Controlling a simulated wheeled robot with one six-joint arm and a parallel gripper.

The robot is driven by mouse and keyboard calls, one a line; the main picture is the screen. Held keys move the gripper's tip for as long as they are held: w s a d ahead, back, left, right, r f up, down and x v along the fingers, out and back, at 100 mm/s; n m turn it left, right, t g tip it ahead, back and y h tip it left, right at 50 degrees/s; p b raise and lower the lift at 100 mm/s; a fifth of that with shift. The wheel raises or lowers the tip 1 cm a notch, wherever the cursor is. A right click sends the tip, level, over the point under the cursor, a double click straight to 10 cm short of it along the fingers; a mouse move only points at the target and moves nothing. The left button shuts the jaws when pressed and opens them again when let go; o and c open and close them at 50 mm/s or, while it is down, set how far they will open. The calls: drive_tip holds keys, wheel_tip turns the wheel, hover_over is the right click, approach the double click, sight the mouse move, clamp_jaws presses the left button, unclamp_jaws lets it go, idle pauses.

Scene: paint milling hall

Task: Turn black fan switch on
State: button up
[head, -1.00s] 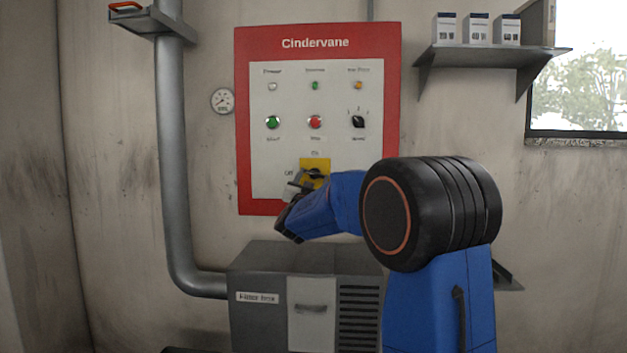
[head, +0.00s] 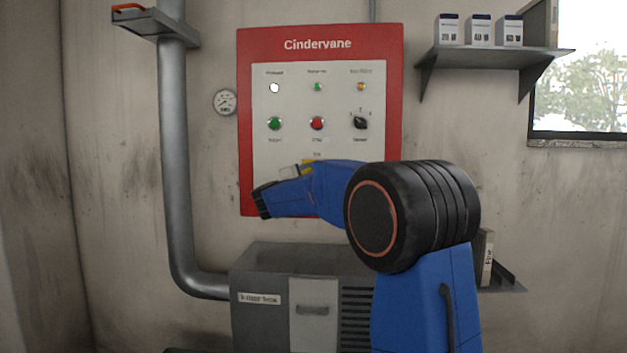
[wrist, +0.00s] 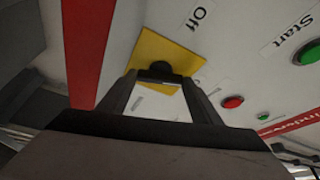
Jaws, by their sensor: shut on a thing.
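The black fan switch (wrist: 162,70) sits on a yellow plate (wrist: 165,50) low on the red-framed Cindervane panel (head: 245,140). My gripper (wrist: 160,80) is at the switch in the wrist view, its two fingers on either side of the knob and shut on it. In the head view my blue arm covers the switch and most of the plate; only a yellow edge (head: 308,165) shows. The knob's exact pointing is hard to tell.
Above the plate are a green button (head: 275,123), a red button (head: 317,123) and a black selector (head: 361,122). A white lamp (head: 274,88) looks bright. A grey filter box (head: 260,270) stands below; a pipe (head: 173,150) runs at left.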

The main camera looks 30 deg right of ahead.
drive_tip(key=m+g, duration=0.1)
drive_tip(key=m, duration=0.2)
drive_tip(key=shift+m+y, duration=0.3)
drive_tip(key=shift+m+g, duration=0.3)
drive_tip(key=o, duration=1.1)
drive_tip(key=shift+c, duration=0.2)
drive_tip(key=shift+r, duration=0.1)
drive_tip(key=shift+a, duration=0.1)
drive_tip(key=v, duration=1.7)
drive_tip(key=shift+s, duration=0.25)
